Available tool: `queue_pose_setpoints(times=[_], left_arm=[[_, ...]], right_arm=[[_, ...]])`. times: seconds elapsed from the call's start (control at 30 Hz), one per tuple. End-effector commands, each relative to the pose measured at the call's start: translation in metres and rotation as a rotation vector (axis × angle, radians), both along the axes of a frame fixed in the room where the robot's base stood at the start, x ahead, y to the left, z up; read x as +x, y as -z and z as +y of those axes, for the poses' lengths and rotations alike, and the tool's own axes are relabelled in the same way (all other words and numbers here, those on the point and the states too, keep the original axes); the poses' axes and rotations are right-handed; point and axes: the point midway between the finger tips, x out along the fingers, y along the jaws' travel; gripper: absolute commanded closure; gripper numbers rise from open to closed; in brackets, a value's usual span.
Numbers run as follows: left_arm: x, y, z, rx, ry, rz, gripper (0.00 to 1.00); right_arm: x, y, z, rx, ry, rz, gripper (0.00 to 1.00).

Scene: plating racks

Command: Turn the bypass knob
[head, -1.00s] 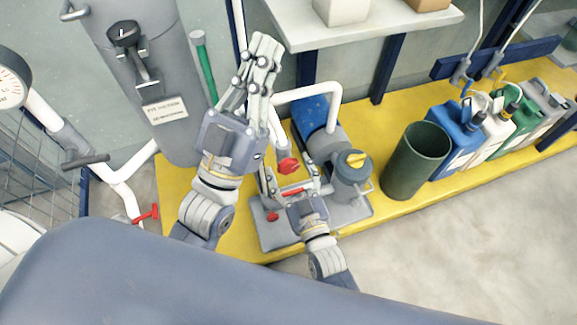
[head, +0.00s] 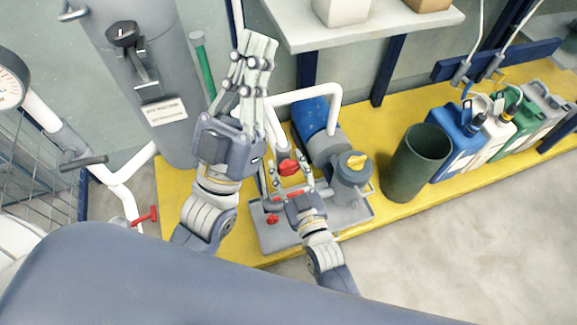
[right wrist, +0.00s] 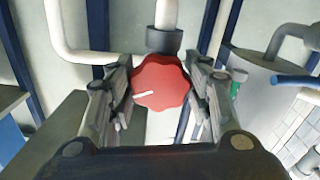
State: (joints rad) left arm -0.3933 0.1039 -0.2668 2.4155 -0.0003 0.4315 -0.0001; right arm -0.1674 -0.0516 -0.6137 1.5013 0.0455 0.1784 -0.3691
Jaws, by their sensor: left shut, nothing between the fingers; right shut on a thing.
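The bypass knob appears to be the red lobed knob (head: 289,167) on the end of a pipe above the pump skid. In the right wrist view the same knob (right wrist: 161,82) sits between the fingers, with a white pointer mark toward the lower left. My right gripper (head: 289,172) is shut on it, one finger on each side. My left gripper (head: 258,45) is higher and to the left, fingers together and empty, in front of the wall.
A yellow-topped pump (head: 354,178) stands right of the knob. A dark green bin (head: 416,165) and several jerrycans (head: 458,135) stand on the yellow platform (head: 215,245). A grey cylinder (head: 160,75) rises at left. A grey shelf (head: 385,30) hangs above.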

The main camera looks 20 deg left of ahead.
Motion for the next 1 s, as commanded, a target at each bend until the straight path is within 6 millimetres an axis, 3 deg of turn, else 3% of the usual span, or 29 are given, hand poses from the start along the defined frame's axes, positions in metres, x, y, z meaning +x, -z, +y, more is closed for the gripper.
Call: queue_pose_setpoints(times=[0.27, 0.6, 0.8, 1.0], left_arm=[[0.027, 0.023, -0.003, 0.053, -0.011, 0.180, 1.00], [0.058, 0.074, -0.005, 0.139, -0.028, 0.482, 1.00], [0.065, 0.105, -0.003, 0.181, -0.037, 0.635, 1.00], [0.067, 0.118, -0.001, 0.198, -0.039, 0.699, 1.00]], right_arm=[[0.000, -0.002, 0.001, 0.079, -0.002, 0.053, 0.78], [0.000, -0.002, 0.000, 0.243, -0.002, 0.166, 0.78], [0.001, -0.001, 0.001, 0.353, -0.002, 0.239, 0.78], [0.001, -0.001, 0.000, 0.408, -0.001, 0.275, 0.78]])
